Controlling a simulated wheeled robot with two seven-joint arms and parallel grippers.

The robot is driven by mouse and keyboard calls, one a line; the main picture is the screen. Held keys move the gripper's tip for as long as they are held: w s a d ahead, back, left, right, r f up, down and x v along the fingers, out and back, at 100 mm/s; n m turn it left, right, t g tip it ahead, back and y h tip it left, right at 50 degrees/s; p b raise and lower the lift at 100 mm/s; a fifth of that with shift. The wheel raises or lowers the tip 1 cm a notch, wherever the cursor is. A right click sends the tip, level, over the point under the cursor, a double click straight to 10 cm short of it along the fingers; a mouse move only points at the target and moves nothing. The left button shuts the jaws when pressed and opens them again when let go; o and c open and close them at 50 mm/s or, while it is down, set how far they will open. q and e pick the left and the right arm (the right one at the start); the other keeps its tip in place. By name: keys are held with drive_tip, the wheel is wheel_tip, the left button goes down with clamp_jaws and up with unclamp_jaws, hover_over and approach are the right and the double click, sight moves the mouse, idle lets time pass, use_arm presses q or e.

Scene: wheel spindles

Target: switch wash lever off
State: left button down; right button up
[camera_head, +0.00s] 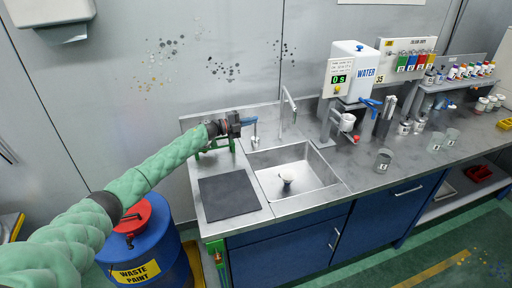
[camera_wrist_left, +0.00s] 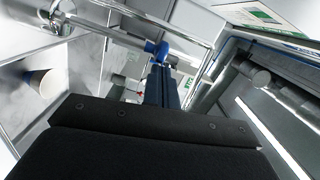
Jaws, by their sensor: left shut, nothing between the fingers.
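The wash lever (camera_head: 250,121) has a blue handle on a thin metal post at the back left of the sink, left of the tap. In the left wrist view a blue piece that looks like its handle (camera_wrist_left: 163,48) is just beyond the fingertips. My left gripper (camera_head: 241,124) comes in from the left and is right beside the lever. In the left wrist view the left gripper (camera_wrist_left: 161,70) has its fingers shut with nothing between them. I cannot tell whether they touch the handle. My right gripper is not in view.
The metal sink (camera_head: 328,176) holds a cup (camera_head: 287,181), under the curved tap (camera_head: 284,98). A dark mat (camera_head: 229,195) lies on the counter to the left. A water dispenser (camera_head: 356,68) and several cups stand to the right. A waste paint drum (camera_head: 150,250) stands below my arm.

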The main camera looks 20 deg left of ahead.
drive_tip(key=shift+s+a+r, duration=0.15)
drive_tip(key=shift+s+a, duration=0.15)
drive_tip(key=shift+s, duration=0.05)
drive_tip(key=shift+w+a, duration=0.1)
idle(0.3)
